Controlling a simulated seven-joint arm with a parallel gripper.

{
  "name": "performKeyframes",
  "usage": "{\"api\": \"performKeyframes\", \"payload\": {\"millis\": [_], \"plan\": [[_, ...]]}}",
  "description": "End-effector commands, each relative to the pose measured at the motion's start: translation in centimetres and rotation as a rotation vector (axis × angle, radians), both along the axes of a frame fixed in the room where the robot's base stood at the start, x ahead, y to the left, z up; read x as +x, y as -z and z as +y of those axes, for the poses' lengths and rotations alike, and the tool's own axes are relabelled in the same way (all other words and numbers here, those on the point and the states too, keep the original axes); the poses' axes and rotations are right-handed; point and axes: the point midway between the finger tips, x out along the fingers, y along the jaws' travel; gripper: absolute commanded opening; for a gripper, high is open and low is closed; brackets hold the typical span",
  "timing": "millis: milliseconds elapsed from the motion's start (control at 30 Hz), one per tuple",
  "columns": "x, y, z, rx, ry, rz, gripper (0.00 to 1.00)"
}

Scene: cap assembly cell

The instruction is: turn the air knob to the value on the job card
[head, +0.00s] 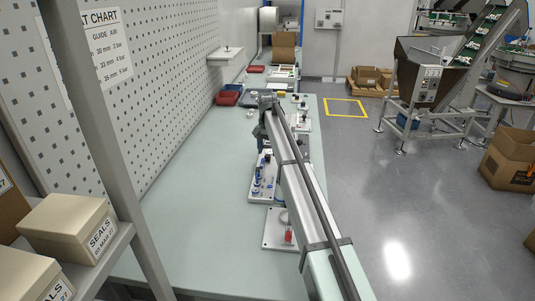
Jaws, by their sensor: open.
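My arm reaches along the green bench (190,190), and my gripper (259,132) hangs at its far end, small in the head view. It is open, and I see nothing between its fingers. A white plate with blue fittings (262,180) lies left of the arm, nearer than the gripper. A white plate with a red part (287,236) lies nearer still, partly behind the arm. I cannot make out which part is the air knob. I cannot pick out the job card. A wall chart (102,45) has guide and air columns in mm and bar, partly covered by a post.
A shelf with boxes marked SEALS (70,225) and an upright grey post (100,130) stand at near left. Red bins (227,97) sit at the back of the bench.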

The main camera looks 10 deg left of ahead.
Motion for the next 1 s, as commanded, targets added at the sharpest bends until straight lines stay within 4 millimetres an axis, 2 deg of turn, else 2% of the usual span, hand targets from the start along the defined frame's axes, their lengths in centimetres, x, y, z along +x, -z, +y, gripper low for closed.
{"api": "performKeyframes", "payload": {"millis": [200,500,700,1000], "plan": [[0.1,-4.5,0.0,0.001,0.0,-0.002,0.55],[0.1,-9.6,0.0,0.001,0.0,-0.001,0.55],[0.0,-11.3,0.0,0.0,0.0,0.0,0.55],[0.0,-11.6,0.0,0.0,0.0,0.0,0.55]]}}
